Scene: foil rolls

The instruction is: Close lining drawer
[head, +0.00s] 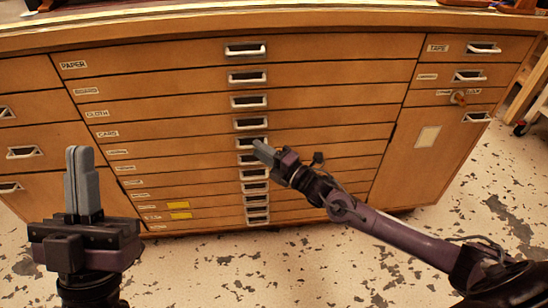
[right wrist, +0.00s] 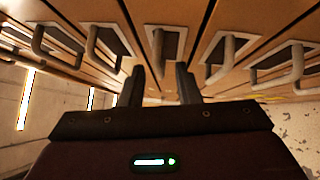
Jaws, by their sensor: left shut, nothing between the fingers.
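A wide wooden cabinet of flat drawers (head: 330,75) fills the head view. Its labels include PAPER, BOARD and CLOTH; several lower ones are too small to read, so I cannot tell which drawer is the lining drawer. The drawer fronts look about flush, with none clearly pulled out. My right gripper (head: 263,150) is in front of the middle column of handles, near the middle drawers. In the right wrist view its fingers (right wrist: 160,85) are apart and empty, with drawer handles (right wrist: 158,48) beyond. My left gripper (head: 82,180) is shut and empty, pointing up before the left drawers.
Right of the wide drawers are smaller ones, including TAPE (head: 480,47), and a cupboard door (head: 420,160) below. A knob or key (head: 458,98) sticks out there. The cabinet top (head: 300,22) holds objects at its back edge. The speckled floor (head: 300,270) in front is clear.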

